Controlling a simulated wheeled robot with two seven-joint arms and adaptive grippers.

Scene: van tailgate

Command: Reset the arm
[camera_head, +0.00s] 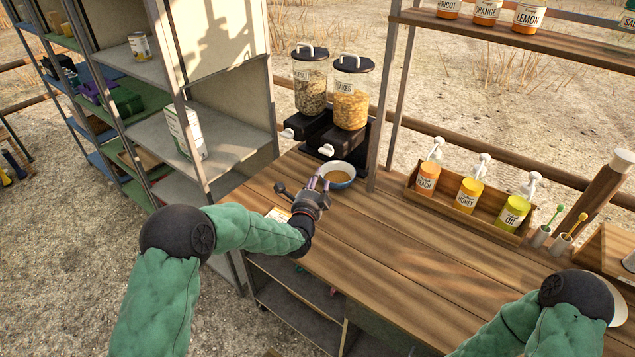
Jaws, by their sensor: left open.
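My left arm (235,230), in a green sleeve, reaches in from the left over the wooden counter. I cannot tell whether the fingers touch the bowl. A dark knob-like part (281,187) sticks out left of the gripper. My right arm (545,325) shows at the bottom right, bent at a black joint; its gripper is out of view.
Two cereal dispensers (350,102) stand behind the bowl. A wooden tray (420,186) holds pump bottles of peach, honey and oil at the right. Metal shelves (235,132) stand left. The counter's middle (400,250) is clear.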

